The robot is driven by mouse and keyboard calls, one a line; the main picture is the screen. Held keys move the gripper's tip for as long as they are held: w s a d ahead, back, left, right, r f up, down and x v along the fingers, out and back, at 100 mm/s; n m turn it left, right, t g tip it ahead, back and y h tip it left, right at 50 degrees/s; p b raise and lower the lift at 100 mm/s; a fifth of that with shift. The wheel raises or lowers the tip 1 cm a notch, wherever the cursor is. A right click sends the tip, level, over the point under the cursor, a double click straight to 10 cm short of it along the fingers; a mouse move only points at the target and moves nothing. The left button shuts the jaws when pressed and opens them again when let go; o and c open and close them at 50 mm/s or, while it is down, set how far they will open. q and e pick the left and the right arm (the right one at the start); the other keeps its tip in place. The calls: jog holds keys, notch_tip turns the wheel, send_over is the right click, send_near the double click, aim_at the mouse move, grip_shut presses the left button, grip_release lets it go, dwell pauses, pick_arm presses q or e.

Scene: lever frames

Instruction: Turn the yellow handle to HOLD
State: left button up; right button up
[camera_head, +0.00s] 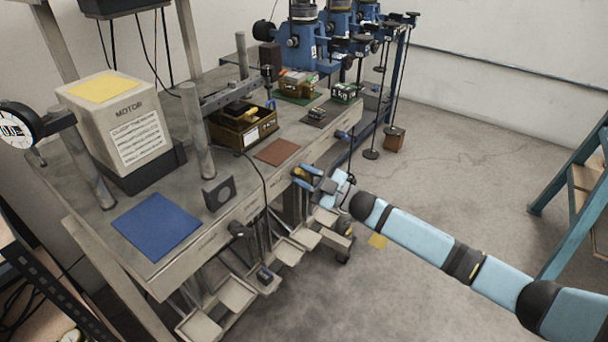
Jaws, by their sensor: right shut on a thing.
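The yellow handle (299,172) shows as a small yellow patch at the front edge of the bench, largely covered by my right gripper. My right gripper (306,177) reaches in from the right on a light blue arm and is shut on it. The handle's exact angle and any HOLD marking are too small or hidden to make out. My left gripper is not in view.
A blue ladder (570,190) stands right; open floor lies between.

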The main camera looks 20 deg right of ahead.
jog(key=shift+n+g, duration=0.4)
jog(key=shift+n, duration=0.5)
jog(key=shift+f+n, duration=0.1)
jog(key=shift+n, duration=0.2)
jog(key=o, duration=0.7)
jog(key=shift+s+d, duration=0.1)
jog(key=v, duration=1.3)
jog(key=shift+s+d+f, duration=0.1)
jog(key=shift+s+d, duration=0.05)
jog(key=shift+d, duration=0.15)
